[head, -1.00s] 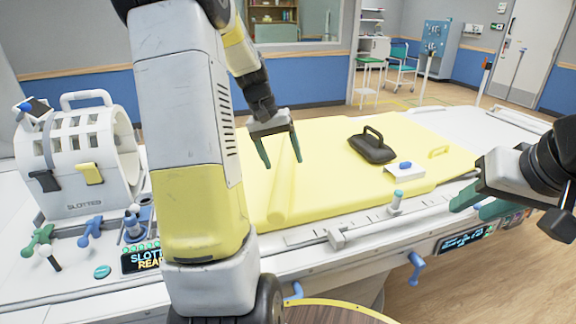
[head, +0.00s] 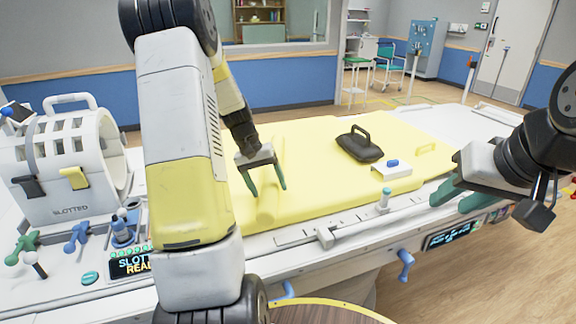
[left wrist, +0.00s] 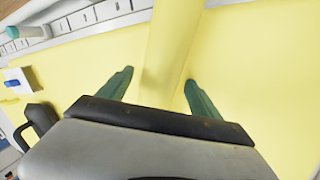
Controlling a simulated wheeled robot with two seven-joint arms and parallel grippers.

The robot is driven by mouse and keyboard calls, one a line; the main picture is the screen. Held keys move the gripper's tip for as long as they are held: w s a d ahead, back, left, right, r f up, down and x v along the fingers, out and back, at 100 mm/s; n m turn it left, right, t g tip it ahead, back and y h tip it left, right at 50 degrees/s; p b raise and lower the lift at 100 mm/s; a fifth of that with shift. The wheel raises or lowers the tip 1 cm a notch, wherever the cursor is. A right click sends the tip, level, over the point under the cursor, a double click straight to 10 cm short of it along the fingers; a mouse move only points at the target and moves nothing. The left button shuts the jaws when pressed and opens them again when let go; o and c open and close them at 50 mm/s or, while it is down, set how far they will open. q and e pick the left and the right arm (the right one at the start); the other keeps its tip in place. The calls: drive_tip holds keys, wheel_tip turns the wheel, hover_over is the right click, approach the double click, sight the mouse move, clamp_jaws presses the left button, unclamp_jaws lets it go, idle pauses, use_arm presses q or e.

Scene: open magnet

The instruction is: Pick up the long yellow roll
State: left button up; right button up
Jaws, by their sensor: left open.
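The long yellow roll (head: 268,205) lies across the yellow mat (head: 330,190) on the table, near its left end. My left gripper (head: 266,188) is open, with one green finger on each side of the roll. In the left wrist view the roll (left wrist: 168,50) runs between the two spread fingers (left wrist: 158,88). I cannot tell whether the fingers touch the roll or the mat. My right gripper (head: 450,198) is at the right, over the table's front edge, away from the roll; its fingers look apart with nothing between them.
A white slotted ring device (head: 70,165) stands at the left. A black handled pad (head: 359,146) and a white block with a blue knob (head: 391,169) sit on the mat, right of the roll. A rail with a slider (head: 326,237) runs along the front edge.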

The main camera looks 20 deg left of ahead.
use_arm(q)
clamp_jaws()
drive_tip(key=shift+r, duration=0.15)
